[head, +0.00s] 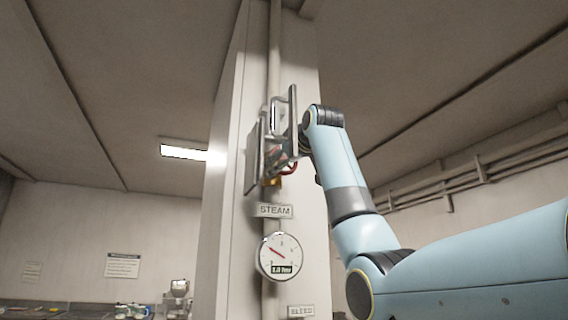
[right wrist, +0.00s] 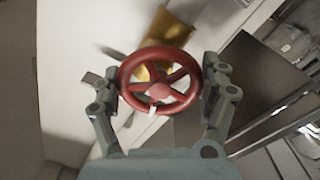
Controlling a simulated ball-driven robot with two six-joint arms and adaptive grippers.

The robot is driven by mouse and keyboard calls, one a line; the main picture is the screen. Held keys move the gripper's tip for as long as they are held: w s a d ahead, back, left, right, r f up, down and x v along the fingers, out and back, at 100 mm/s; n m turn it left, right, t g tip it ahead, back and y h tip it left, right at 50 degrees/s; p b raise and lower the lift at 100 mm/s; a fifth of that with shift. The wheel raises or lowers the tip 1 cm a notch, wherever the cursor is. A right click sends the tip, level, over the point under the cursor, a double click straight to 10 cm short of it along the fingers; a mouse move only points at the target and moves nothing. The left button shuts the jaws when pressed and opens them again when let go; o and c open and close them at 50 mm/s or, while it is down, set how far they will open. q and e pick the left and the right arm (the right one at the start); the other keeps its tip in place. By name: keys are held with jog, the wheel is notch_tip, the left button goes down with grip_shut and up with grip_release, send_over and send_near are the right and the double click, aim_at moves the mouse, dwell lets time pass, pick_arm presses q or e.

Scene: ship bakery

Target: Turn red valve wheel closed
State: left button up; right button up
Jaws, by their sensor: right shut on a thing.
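The red valve wheel (right wrist: 160,82) shows whole in the right wrist view, with a yellow fitting behind it. My right gripper (right wrist: 160,88) is shut on the wheel, one finger at each side of its rim. In the head view, my right gripper (head: 283,152) is up at the column, and the wheel there is mostly hidden behind the gripper and a grey bracket. My left gripper is not in view.
A pale column (head: 227,200) carries a vertical pipe (head: 274,50). Below the wheel are a STEAM label (head: 273,211), a round gauge (head: 279,257) reading about 1.0, and a BLEED label (head: 301,311). A grey plate (head: 256,158) stands out beside the wheel. A counter with small items lies far left.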

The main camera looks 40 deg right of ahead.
jog(key=shift+f+m, duration=0.2)
jog(key=shift+m, duration=1.1)
jog(key=o, duration=1.1)
jog(key=shift+r, duration=0.1)
jog(key=shift+r, duration=0.1)
notch_tip(320, 180, up, 10)
jog(key=shift+f, duration=0.1)
jog(key=shift+f, duration=0.1)
